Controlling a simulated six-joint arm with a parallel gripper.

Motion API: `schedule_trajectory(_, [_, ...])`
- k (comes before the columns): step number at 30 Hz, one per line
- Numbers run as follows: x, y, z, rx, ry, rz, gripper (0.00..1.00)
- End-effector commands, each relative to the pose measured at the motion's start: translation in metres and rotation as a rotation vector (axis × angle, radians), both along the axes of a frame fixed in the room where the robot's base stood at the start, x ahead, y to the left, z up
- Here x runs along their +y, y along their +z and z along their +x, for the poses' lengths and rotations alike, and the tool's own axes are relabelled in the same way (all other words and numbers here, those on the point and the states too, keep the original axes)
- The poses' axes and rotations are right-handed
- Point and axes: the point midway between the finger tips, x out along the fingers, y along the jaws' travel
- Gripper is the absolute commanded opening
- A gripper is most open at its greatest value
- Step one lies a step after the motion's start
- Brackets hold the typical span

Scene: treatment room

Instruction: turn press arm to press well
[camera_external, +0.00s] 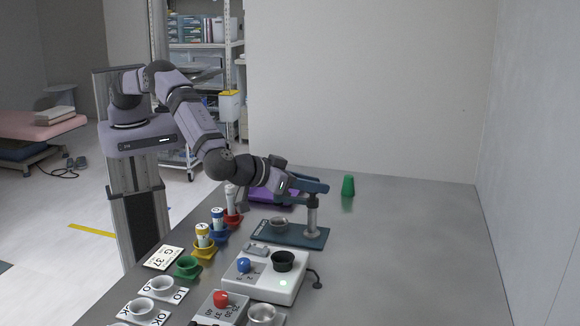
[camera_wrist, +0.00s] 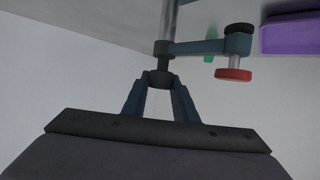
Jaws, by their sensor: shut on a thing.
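The press has a dark teal base plate (camera_external: 305,239) and an upright metal post (camera_external: 311,217). Its teal press arm (camera_external: 312,186) sits at the post's top. In the wrist view the press arm (camera_wrist: 207,47) runs sideways from the post (camera_wrist: 168,20) to a dark knob with a red pad (camera_wrist: 233,75) below it. The press well, a small metal cup (camera_external: 279,223), is on the base plate left of the post. My gripper (camera_wrist: 160,82) is shut on a dark end piece (camera_wrist: 160,77) of the press arm. In the outside view my gripper (camera_external: 292,182) partly hides the arm.
A white device with a black cup (camera_external: 283,260) is in front. Coloured holders with vials (camera_external: 203,240) line the left edge. The table's right side is clear.

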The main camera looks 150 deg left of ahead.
Motion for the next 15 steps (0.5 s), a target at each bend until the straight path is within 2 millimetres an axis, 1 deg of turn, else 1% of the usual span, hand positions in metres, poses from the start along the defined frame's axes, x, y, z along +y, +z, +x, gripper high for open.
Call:
schedule_trajectory(1, [0.0018, 0.0039, 0.0005, -0.003, 0.0, 0.007, 0.28])
schedule_trajectory(2, [0.0018, 0.0039, 0.0005, -0.003, 0.0, 0.007, 0.35])
schedule_trajectory(3, [0.0018, 0.0038, 0.0005, -0.003, 0.0, 0.006, 0.44])
schedule_trajectory(11, [0.0009, 0.0019, 0.0002, -0.002, 0.0, 0.003, 0.44])
schedule_trajectory(15, [-0.0032, 0.0027, 0.0008, -0.002, -0.001, 0.003, 0.44])
